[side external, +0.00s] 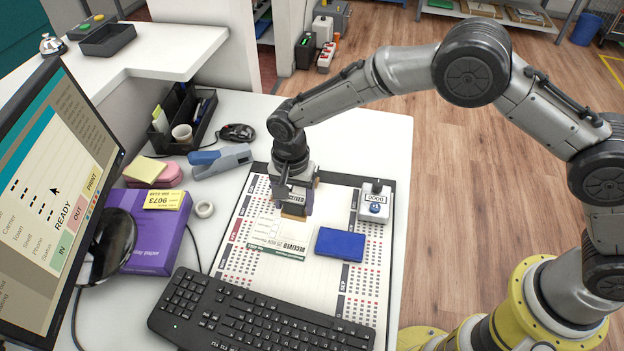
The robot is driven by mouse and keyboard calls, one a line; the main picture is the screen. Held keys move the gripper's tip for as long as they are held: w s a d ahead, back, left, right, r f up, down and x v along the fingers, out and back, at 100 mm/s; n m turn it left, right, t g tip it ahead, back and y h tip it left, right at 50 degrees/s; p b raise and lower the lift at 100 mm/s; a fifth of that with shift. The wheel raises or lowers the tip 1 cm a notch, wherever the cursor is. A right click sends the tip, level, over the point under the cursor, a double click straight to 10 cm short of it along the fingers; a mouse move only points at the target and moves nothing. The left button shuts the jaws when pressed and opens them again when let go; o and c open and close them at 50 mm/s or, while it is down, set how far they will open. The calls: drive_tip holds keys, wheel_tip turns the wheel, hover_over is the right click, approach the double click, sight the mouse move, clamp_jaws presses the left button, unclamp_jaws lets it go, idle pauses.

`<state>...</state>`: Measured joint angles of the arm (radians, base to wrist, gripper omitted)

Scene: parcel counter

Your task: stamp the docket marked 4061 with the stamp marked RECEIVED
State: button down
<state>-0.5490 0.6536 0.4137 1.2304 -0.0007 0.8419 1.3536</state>
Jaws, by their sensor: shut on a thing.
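My gripper (296,198) points down over the desk mat and is shut on a stamp (293,212) with a tan lower block. The fingers hide much of the stamp, and I cannot read its marking for sure. Just below it in the picture, a pale docket (266,234) lies on the mat, with a green strip along its near edge. Printing that reads RECEIVED with a date shows on the paper near that strip. I cannot make out the number 4061. I cannot tell whether the stamp touches the paper.
A blue pad or case (340,245) lies right of the docket, and a grey device showing 0000 (375,207) stands behind it. A black keyboard (262,312) is in front. A purple box (150,235), tape roll (205,209) and stapler (222,160) are left of the mat (315,288).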

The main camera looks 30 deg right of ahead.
drive_tip(key=shift+s+a+f, duration=0.1)
drive_tip(key=shift+f, duration=2.65)
drive_tip(key=shift+f, duration=0.4)
drive_tip(key=shift+r, duration=3.05)
